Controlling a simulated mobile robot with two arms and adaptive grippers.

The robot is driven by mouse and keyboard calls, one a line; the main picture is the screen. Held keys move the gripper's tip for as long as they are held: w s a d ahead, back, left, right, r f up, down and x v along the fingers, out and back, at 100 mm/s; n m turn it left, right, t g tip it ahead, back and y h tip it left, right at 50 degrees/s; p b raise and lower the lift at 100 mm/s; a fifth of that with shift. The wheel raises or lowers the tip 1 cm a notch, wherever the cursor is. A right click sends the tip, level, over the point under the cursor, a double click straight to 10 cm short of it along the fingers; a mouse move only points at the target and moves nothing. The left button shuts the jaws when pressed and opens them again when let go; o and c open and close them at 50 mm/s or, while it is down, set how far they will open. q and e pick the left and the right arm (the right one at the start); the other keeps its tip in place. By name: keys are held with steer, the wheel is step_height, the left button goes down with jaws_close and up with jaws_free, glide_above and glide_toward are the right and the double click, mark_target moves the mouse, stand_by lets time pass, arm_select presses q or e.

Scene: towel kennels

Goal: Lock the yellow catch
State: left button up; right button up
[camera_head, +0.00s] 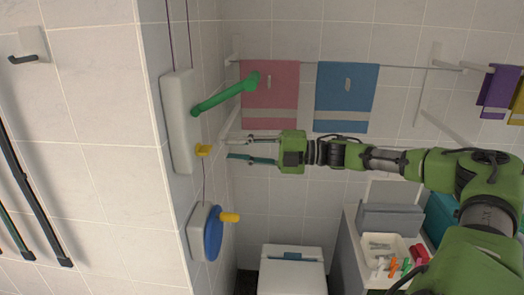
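The small yellow catch (203,150) sits at the lower right edge of a white wall-mounted panel (180,122). A long green handle (226,94) sticks out from the same panel, above the catch, towards the right. My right gripper (227,148) comes in from the right with its fingers pointing left at the catch. Its two fingers are spread apart, with nothing seen between them. The fingertips appear a short way right of the catch, and no contact is visible. My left gripper is not in view.
A blue round part with a yellow knob (230,217) is on a white wall unit below the panel. Pink (271,92) and blue (346,92) towels hang on a rail behind my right arm. A counter with a white tray (377,262) stands lower right.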

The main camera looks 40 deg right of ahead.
steer(key=v, duration=0.6)
stand_by(0.5)
